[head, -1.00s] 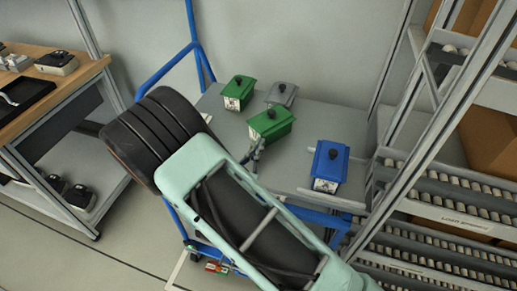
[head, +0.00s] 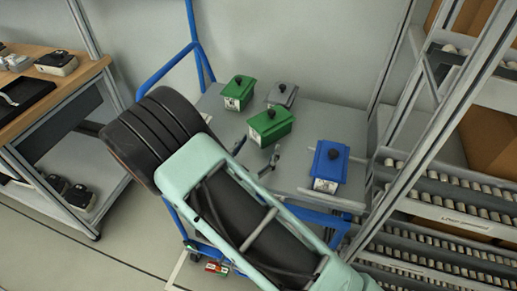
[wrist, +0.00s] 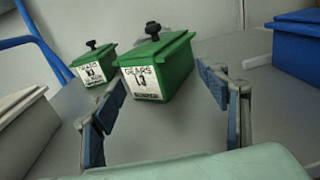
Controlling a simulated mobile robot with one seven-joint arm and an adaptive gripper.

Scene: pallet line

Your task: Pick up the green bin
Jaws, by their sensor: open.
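A green lidded bin (head: 270,125) with a black knob stands on the grey cart top. In the wrist view this green bin (wrist: 160,68) has a white label reading GEARS and L3. A second green bin (head: 238,92) stands behind it to the left, and it also shows in the wrist view (wrist: 97,66). My gripper (head: 257,157) is open and empty, just in front of the nearer green bin. In the wrist view its fingers (wrist: 162,92) are spread to the left and right of that bin's near face. I cannot tell whether they touch it.
A grey bin (head: 282,94) stands close behind the nearer green bin. A blue bin (head: 330,165) stands to the right. A pale bin (wrist: 22,128) is at the left in the wrist view. A roller rack (head: 440,190) borders the right, a wooden bench (head: 85,75) the left.

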